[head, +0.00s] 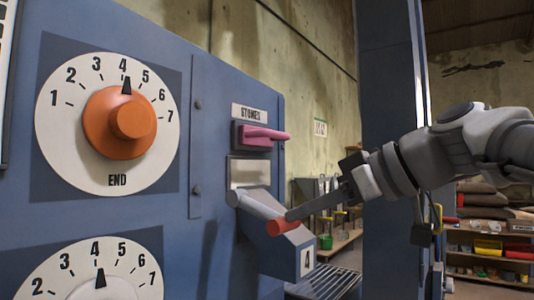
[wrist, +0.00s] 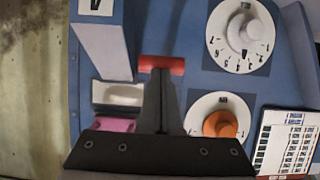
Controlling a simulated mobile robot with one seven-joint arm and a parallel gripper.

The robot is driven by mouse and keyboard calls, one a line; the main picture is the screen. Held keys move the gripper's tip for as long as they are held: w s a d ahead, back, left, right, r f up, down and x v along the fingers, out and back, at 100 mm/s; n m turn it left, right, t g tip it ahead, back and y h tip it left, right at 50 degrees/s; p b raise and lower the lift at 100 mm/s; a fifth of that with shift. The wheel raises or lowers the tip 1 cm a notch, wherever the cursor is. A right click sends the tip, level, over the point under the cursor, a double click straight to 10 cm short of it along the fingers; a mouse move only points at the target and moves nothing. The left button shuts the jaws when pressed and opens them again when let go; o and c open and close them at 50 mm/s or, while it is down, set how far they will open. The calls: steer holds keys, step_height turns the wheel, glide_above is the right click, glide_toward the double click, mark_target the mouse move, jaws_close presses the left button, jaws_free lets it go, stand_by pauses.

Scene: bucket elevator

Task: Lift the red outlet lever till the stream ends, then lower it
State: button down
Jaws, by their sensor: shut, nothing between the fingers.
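The red outlet lever (head: 284,228) is a red grip on the end of a grey rod, which sticks out from the panel below a silver plate and above the outlet chute (head: 279,251) marked 4. My gripper (head: 290,215) comes in from the right. Its shut, empty fingers end at the upper edge of the red grip; I cannot tell if they touch. In the wrist view the red grip (wrist: 161,65) lies across the tips of my gripper (wrist: 160,72). I see no stream at the chute; its mouth is partly hidden.
A pink lever (head: 264,133) sits under the STONES label, above the red one. An orange dial (head: 131,121) and a second dial (head: 98,275) are on the blue panel at left. A grating (head: 325,282) lies below the chute. Shelves (head: 490,245) stand at back right.

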steer(key=shift+f+b, duration=0.4)
steer(key=shift+f, duration=0.15)
steer(key=shift+a+f, duration=0.1)
